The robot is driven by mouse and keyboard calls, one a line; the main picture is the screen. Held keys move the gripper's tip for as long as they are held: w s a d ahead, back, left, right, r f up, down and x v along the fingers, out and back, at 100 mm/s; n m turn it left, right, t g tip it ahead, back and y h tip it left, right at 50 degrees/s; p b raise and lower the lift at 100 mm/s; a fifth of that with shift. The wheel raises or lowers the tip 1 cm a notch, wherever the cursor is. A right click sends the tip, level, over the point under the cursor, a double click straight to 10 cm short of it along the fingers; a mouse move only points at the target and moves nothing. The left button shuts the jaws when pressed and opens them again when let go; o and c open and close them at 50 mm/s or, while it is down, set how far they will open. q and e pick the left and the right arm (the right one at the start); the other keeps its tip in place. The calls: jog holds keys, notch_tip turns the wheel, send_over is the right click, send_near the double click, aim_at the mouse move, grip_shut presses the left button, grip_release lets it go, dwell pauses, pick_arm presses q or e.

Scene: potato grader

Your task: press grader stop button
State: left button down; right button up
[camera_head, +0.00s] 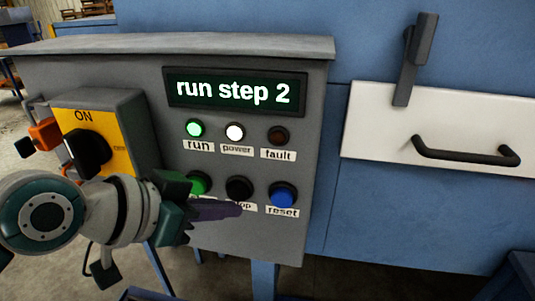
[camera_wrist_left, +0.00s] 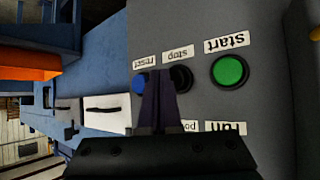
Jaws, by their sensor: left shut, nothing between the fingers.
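The black stop button (camera_head: 239,188) is in the lower row of the grey control panel, between the green start button (camera_head: 199,183) and the blue reset button (camera_head: 283,194). My left gripper (camera_head: 236,210) is shut and empty, its dark fingers just below the stop button in the head view, covering part of its label. In the left wrist view the picture is upside down; the shut fingers (camera_wrist_left: 160,75) lie between the stop button (camera_wrist_left: 181,78) and the reset button (camera_wrist_left: 139,84), partly covering both. I cannot tell whether the tips touch the panel. My right gripper is not in view.
The display (camera_head: 235,91) reads "run step 2". The run lamp (camera_head: 194,128) glows green and the power lamp (camera_head: 235,132) white; the fault lamp (camera_head: 278,135) is dark. A yellow ON switch plate (camera_head: 121,150) with a black knob sits left. A white handled drawer front (camera_head: 380,125) is right.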

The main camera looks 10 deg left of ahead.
pick_arm(q)
jog(key=shift+w, duration=0.1)
jog(key=shift+w, duration=0.35)
jog(key=shift+w+b, duration=0.5)
dwell(0.6)
dwell(0.4)
jog(key=shift+s+p, duration=0.75)
jog(key=shift+s, duration=0.15)
